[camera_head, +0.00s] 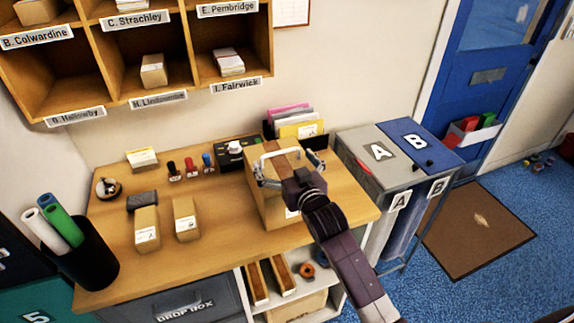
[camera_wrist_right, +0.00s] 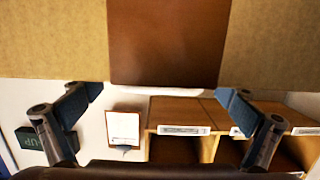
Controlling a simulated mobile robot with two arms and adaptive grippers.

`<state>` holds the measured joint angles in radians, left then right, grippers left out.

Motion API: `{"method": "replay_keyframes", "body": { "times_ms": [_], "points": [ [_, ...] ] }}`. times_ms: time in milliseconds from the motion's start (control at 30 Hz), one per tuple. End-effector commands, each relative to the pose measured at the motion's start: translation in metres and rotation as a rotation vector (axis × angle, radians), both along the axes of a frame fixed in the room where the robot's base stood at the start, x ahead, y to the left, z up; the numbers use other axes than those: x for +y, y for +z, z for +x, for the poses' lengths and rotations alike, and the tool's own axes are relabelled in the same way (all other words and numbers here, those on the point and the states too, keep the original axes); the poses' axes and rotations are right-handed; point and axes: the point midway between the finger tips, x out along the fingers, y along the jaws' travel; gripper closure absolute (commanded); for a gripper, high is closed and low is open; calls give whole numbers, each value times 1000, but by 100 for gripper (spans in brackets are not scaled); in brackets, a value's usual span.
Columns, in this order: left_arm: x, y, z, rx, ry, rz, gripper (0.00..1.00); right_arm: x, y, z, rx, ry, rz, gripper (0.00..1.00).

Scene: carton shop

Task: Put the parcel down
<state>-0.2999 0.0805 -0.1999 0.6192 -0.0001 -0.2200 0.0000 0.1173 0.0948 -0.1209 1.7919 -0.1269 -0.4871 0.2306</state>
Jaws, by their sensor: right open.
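The parcel, a large brown carton (camera_head: 266,208), stands upright on the wooden counter (camera_head: 225,255), in front of the coloured folders. My right gripper (camera_head: 286,163) is at its upper part, with the fingers spread on either side of a white handle-like bar (camera_head: 278,153). In the right wrist view, the open fingers (camera_wrist_right: 157,94) are wide apart and the carton's tan face with a brown tape band (camera_wrist_right: 167,42) fills the top. The arm hides part of the carton. I cannot tell whether the fingers touch it. My left gripper is not in view.
Two small cartons (camera_head: 147,229) lie on the counter's left, near several stamps (camera_head: 190,167). A black bin with rolls (camera_head: 92,262) stands at the left edge. Grey and blue A and B bins (camera_head: 371,173) stand right of the counter. Labelled pigeonholes (camera_head: 70,75) hang above.

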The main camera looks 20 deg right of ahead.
Motion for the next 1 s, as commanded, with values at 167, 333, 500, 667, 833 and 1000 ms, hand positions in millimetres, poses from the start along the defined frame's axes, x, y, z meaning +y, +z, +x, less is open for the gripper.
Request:
{"method": "replay_keyframes", "body": {
  "times_ms": [167, 333, 500, 667, 833, 1000],
  "points": [
    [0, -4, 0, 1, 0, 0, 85, -1, 0, -16, 1, 0, 0, 0],
    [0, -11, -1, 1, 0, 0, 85, -2, 3, -45, 1, 0, 0, 0],
    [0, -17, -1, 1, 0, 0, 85, -3, 8, -75, 1, 0, 0, 0],
    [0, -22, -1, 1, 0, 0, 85, -4, 12, -99, 1, 0, 0, 0],
    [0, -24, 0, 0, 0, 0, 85, -4, 16, -113, 1, -1, 0, 0],
    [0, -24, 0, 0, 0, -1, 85, -4, 18, -117, 1, -1, -1, 0]
  ]
}}
